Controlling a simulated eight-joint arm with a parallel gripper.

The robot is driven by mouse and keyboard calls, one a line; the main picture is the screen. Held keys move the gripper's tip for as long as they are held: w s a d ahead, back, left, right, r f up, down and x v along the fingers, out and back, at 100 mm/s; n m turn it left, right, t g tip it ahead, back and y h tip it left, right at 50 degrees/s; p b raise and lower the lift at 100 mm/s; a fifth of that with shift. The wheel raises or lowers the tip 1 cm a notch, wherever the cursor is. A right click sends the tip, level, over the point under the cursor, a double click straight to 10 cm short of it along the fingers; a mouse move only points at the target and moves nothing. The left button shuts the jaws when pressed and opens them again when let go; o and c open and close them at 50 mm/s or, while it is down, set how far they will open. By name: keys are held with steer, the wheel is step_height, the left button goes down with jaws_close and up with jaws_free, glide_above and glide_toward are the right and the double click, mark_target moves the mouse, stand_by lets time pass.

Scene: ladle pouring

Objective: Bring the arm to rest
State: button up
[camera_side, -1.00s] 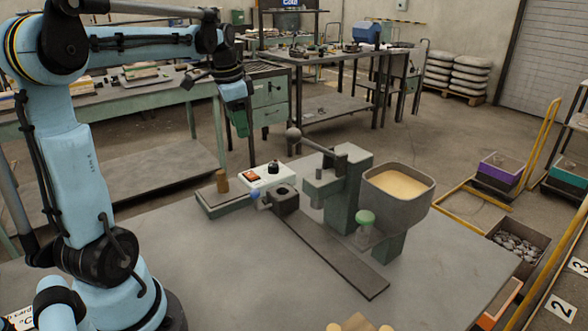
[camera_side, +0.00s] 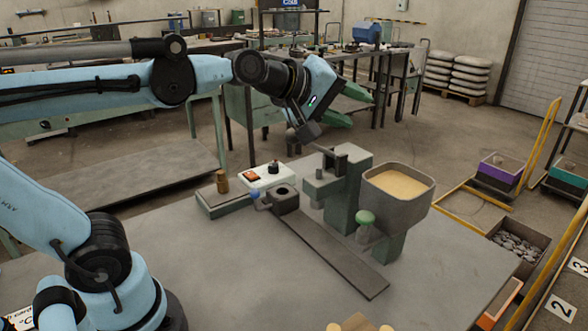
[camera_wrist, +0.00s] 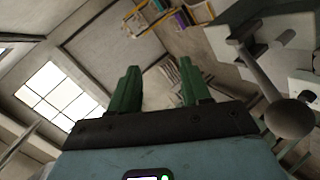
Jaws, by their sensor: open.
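My gripper (camera_side: 360,108) is high above the work table, behind and above the grey-green machine, with its green fingers pointing right. The fingers are apart with nothing between them. In the wrist view both fingers of my gripper (camera_wrist: 160,68) stand open against the wall and windows. The machine (camera_side: 345,185) has a lever with a round grey knob (camera_wrist: 290,118), which shows close by at the right in the wrist view.
A hopper of pale yellow grain (camera_side: 400,185) is on the machine's right. A green knob (camera_side: 366,217) sits below it. The front of the table (camera_side: 240,275) is clear.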

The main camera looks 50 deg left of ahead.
steer(key=s+a+f+m+g, duration=0.1)
steer(key=s+f+m+g, duration=0.2)
steer(key=s+f+m, duration=0.3)
steer(key=s+a+f+m+g+y, duration=0.1)
steer(key=s+a+f+m+g, duration=0.1)
steer(key=s+f+m, duration=0.4)
step_height(320, 180, down, 4)
steer(key=shift+f+g+y, duration=0.1)
steer(key=shift+g+y, duration=0.2)
steer(key=shift+g, duration=0.2)
